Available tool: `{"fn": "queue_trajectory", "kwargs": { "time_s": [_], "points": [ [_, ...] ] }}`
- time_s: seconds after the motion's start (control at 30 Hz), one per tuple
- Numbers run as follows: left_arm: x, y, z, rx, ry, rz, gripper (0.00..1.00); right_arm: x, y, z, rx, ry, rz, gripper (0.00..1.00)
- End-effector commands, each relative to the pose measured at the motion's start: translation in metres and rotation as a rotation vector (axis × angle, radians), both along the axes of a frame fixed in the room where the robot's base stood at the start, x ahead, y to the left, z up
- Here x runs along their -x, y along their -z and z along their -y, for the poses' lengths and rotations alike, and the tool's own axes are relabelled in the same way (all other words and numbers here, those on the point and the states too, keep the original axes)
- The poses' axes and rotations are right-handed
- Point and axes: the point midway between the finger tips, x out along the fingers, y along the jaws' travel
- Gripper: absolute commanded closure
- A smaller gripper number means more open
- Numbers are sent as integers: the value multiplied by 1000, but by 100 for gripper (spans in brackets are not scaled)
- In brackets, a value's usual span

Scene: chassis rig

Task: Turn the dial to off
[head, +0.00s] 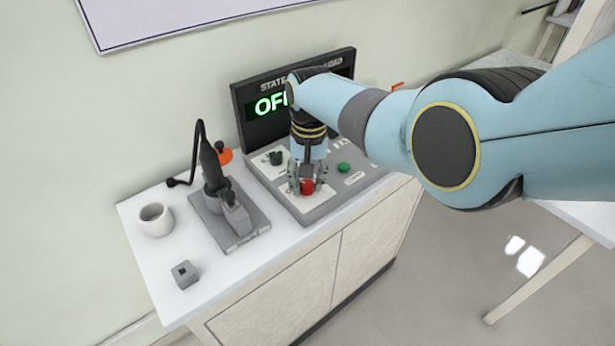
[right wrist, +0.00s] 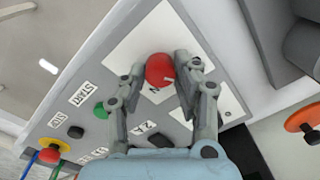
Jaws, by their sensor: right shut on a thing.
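The red dial (head: 307,187) sits on the sloped grey control panel (head: 312,211), low on its face. My right gripper (head: 308,178) comes down from above and is shut on the dial. In the right wrist view the round red dial (right wrist: 160,68) shows between the two fingers (right wrist: 161,75), with a small white mark on its edge. The label beside it is partly hidden by the fingers. The display (head: 269,104) behind the panel shows green letters beginning "OF"; my right arm covers the rest. My left gripper is not in view.
A black knob (head: 276,157) and a green button (head: 343,167) are on the same panel. Left of it stand a dark tool on a grey base (head: 240,237), a white mug (head: 155,219) and a small grey block (head: 185,274).

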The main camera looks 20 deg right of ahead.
Motion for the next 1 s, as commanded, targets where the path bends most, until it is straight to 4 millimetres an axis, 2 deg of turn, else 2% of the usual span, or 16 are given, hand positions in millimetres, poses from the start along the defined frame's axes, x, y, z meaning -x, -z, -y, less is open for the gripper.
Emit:
{"fn": "queue_trajectory", "kwargs": {
  "time_s": [0.4,0.93,0.97,1.0],
  "points": [
    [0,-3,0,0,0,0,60,-1,-1,0,-1,-182,2,100],
    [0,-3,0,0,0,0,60,-1,-1,0,0,-205,2,100],
    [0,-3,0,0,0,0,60,-1,-1,0,0,-205,2,69],
    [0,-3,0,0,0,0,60,-1,-1,0,0,-205,2,63]
  ]
}}
